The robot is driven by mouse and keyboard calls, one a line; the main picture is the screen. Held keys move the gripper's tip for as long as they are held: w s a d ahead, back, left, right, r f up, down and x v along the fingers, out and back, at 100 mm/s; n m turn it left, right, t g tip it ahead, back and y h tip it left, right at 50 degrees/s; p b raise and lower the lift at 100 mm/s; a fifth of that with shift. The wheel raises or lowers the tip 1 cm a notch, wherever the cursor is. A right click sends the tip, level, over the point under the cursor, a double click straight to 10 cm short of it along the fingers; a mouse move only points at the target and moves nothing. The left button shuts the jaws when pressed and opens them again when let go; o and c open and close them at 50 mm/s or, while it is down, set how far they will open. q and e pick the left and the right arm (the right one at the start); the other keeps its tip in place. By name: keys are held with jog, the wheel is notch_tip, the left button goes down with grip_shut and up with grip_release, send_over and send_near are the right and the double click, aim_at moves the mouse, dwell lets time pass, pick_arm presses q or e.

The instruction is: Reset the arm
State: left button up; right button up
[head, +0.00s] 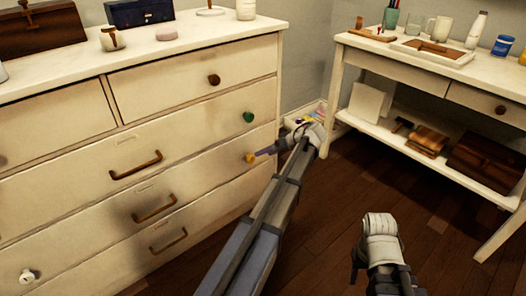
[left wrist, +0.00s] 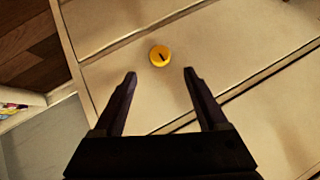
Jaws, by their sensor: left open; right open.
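My left arm reaches from the bottom of the head view towards the cream dresser (head: 90,180). My left gripper (head: 262,152) is at the dresser's right side, close to a yellow knob (head: 249,158). In the left wrist view the gripper (left wrist: 160,73) is open with nothing between its fingers. The yellow knob (left wrist: 160,56) shows just beyond the fingertips, centred between them, on a drawer front. My right gripper (head: 357,262) is low at the bottom right of the head view, over the floor, small and dark. It is open, with no held object visible.
A green knob (head: 248,117) and several handles stick out from the dresser. A white side table (head: 390,47) with a lower shelf stands at the right. A small open box (head: 305,117) stands in the corner. Wooden floor (head: 340,190) lies clear between the furniture.

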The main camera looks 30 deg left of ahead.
dwell(0.3)
pick_arm(q)
jog(key=s+d+r+m+h+p, duration=0.3)
jog(key=s+d+m+p, duration=0.2)
jog(key=s+d, duration=0.5)
jog(key=s+d+r+m+h+p, duration=0.25)
jog(key=s+d+m+p, duration=0.25)
jog(key=s+d, duration=0.55)
jog(key=s+d+r+m+h+p, duration=0.25)
jog(key=s+d+m+p, duration=0.35)
jog(key=s+d, duration=0.4)
notch_tip(320, 180, up, 36)
jog(key=w+p, duration=0.2)
jog(key=p, duration=3.4)
jog(key=shift+w+d+r+n+h, duration=0.2)
jog(key=shift+d+n+h, duration=0.1)
jog(key=shift+n+h, duration=0.1)
